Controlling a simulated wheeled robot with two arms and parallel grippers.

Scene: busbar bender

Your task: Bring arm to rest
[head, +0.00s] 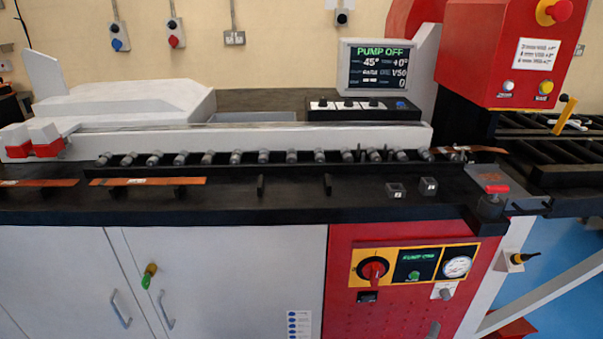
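Neither of my grippers nor any part of my arms shows in the head view. The busbar bender stands in front of me, with a long black bed (230,208) across the picture. Its screen (377,68) reads "PUMP OFF" with 45° and +0° below. A copper bar (147,181) lies on the left part of the bed, and another copper bar (38,183) lies at the far left edge. A further copper piece (470,149) sits at the right end of the roller row (263,157).
A red press head (500,50) with an emergency stop (559,10) stands at the right. Below the bed are grey cabinet doors (220,270) and a red panel (345,300) with a rotary switch (373,269) and gauge (457,267). Blue floor (570,245) shows at the right.

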